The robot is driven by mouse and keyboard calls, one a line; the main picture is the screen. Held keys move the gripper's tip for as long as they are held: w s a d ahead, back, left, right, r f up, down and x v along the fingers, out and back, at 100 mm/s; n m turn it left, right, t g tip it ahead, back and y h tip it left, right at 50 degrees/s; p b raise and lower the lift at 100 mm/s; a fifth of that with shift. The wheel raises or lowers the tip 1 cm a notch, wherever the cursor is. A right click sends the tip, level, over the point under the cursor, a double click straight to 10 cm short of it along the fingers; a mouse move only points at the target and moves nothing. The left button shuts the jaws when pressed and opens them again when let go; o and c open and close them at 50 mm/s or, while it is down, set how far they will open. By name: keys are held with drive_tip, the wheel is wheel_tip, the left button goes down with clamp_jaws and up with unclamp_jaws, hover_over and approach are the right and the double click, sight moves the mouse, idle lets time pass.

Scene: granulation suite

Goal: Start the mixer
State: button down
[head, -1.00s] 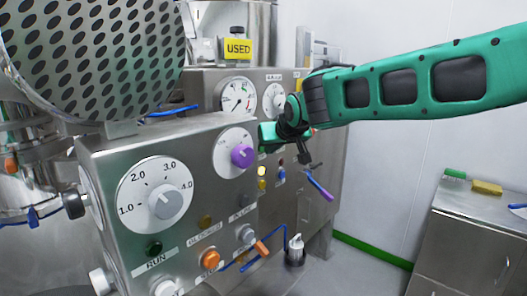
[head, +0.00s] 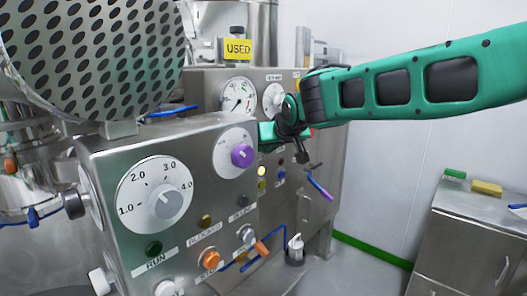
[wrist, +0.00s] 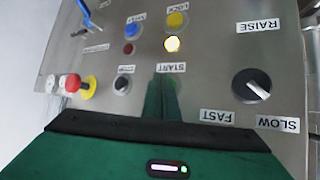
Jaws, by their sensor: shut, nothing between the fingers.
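My gripper (wrist: 165,82) is shut and empty, with its green fingers pointing at a steel control panel (wrist: 215,55). The fingertips are at the START label (wrist: 170,69), which reads upside down in the wrist view. A green button (wrist: 178,82) shows partly beside the fingers, which hide the rest. I cannot tell whether the tips touch it. A yellow lamp (wrist: 171,44) just beyond is bright. In the head view my gripper (head: 266,136) is at the far panel, its tips partly hidden by the nearer cabinet.
A black FAST/SLOW knob (wrist: 250,86) is right of the fingers. The nearer cabinet (head: 110,160) carries dials and a RUN button (head: 154,248). A side counter (head: 480,215) stands right.

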drive_tip(key=shift+w+a, duration=0.1)
idle(0.6)
drive_tip(key=shift+s+d, duration=0.55)
drive_tip(key=shift+d, duration=0.15)
drive_tip(key=s+d, duration=0.1)
drive_tip(key=d, duration=0.1)
drive_tip(key=s+d, duration=0.2)
idle(0.4)
idle(0.5)
